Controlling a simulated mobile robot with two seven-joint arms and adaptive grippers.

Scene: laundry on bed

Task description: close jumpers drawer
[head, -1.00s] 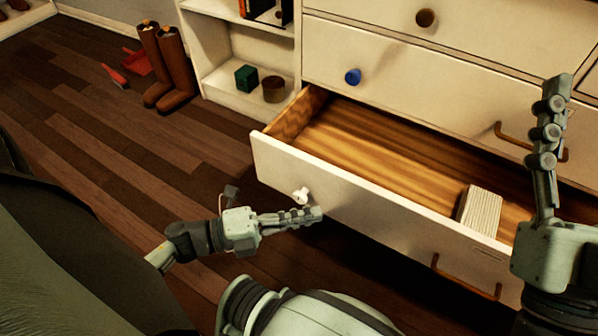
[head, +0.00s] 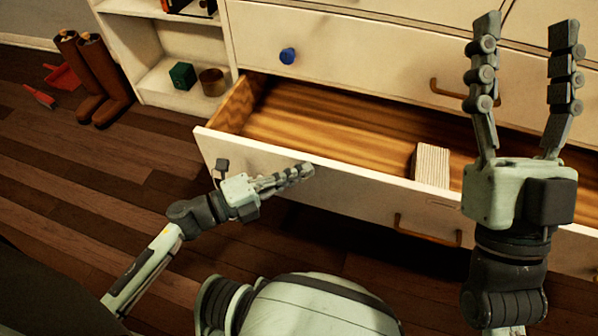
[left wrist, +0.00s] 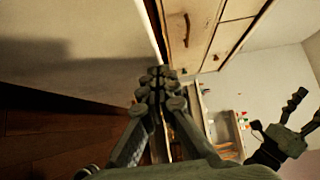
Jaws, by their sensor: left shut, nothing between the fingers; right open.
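The open drawer (head: 318,170) is pulled out of the white dresser, its wooden inside showing. A folded light, ribbed item (head: 432,165) lies in it towards the right. The drawer front has a bronze bar handle (head: 427,232) on the right; the white knob on the left is hidden behind my left gripper. My left gripper (head: 308,170) is shut and empty, its fingers in front of the drawer front; I cannot tell if they touch. It also shows shut in the left wrist view (left wrist: 160,72). My right gripper (head: 526,32) is open, fingers pointing up, in front of the dresser's right part.
The closed drawer above (head: 350,62) has a blue knob (head: 288,56) and a bar handle. A white shelf (head: 160,85) stands left of the dresser. Brown boots (head: 105,85) and a red dustpan (head: 62,76) are on the floor.

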